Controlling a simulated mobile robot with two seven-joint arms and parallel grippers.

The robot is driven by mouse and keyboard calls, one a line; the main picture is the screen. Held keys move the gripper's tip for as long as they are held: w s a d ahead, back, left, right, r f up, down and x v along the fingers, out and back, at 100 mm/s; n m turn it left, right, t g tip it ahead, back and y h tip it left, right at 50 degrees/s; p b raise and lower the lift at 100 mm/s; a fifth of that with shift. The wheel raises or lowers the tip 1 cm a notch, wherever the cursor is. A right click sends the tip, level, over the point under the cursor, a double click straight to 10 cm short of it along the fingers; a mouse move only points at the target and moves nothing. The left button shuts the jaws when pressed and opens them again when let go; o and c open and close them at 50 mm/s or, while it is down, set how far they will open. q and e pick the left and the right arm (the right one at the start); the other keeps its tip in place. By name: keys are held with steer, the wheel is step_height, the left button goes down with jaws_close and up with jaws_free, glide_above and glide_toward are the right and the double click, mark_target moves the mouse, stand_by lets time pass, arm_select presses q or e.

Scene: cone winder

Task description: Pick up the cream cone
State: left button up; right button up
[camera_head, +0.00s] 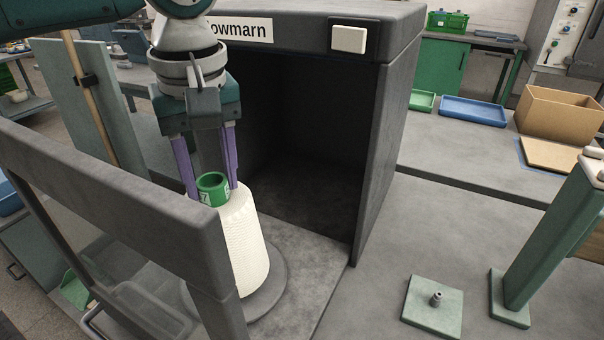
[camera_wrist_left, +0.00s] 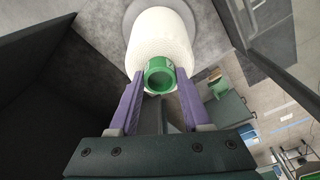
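The cream cone (camera_head: 243,245) stands upright on a round grey disc (camera_head: 268,295) at the front of the dark winder bay. A green tube end (camera_head: 212,188) sticks out of its top. My left gripper (camera_head: 212,192) points down from above, with its purple fingers on either side of the green tube end. In the left wrist view the cream cone (camera_wrist_left: 160,38) lies straight ahead, and its green tube end (camera_wrist_left: 159,75) shows between the fingertips (camera_wrist_left: 159,77). Narrow gaps seem to show beside the tube, so the gripper looks open. My right gripper is out of view.
A grey guard frame (camera_head: 120,195) stands close in front of the cone on the left. The winder's dark side wall (camera_head: 385,140) rises to the right. A green plate with a peg (camera_head: 434,305) and a green post (camera_head: 545,245) stand at right.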

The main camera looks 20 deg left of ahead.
arm_select(q)
jaws_close()
steer(key=shift+r, duration=0.15)
